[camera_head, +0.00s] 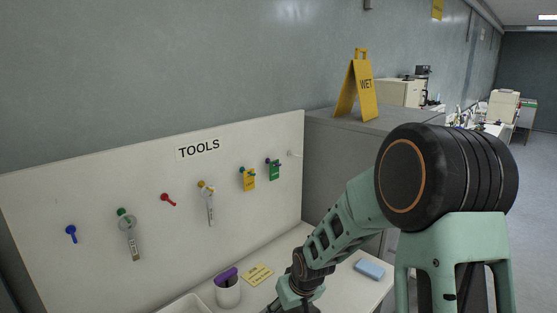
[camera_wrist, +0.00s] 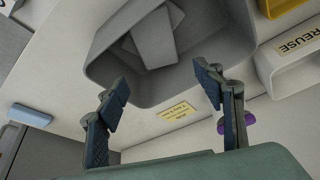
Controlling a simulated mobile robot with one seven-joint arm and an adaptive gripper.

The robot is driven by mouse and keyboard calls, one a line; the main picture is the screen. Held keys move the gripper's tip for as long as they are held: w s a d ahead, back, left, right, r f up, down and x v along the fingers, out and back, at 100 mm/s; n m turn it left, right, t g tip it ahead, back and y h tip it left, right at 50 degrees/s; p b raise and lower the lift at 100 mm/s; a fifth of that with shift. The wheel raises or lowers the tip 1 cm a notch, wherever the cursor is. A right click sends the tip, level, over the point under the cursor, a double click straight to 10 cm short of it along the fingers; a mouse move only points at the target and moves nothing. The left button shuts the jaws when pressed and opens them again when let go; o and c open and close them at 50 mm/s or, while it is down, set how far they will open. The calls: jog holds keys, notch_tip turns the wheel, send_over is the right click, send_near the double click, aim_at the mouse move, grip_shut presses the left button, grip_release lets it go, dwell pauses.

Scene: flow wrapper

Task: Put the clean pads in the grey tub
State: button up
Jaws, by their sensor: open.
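The grey tub (camera_wrist: 105,68) is in the wrist view, open side up, at the top middle. Two flat grey pieces (camera_wrist: 153,42) lie overlapping inside it; I cannot tell whether they are pads. My gripper (camera_wrist: 163,86) is open and empty, its fingers spread over the tub's near side. A light blue block, maybe a pad (camera_wrist: 29,115), lies on the bench at the left; it also shows right of my arm in the head view (camera_head: 370,269). A purple piece (camera_head: 226,274) stands in a white cup (camera_head: 229,296) in the head view. The tub cannot be made out there.
A white bin marked REUSE (camera_wrist: 290,72) and a yellow bin (camera_wrist: 278,7) stand right of the tub. A yellow note (camera_wrist: 178,112) lies near it. A tool board (camera_head: 150,215) with hanging tags backs the bench. A yellow WET sign (camera_head: 357,88) stands on a grey cabinet.

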jog(key=v, duration=1.2)
jog(key=shift+w, duration=0.1)
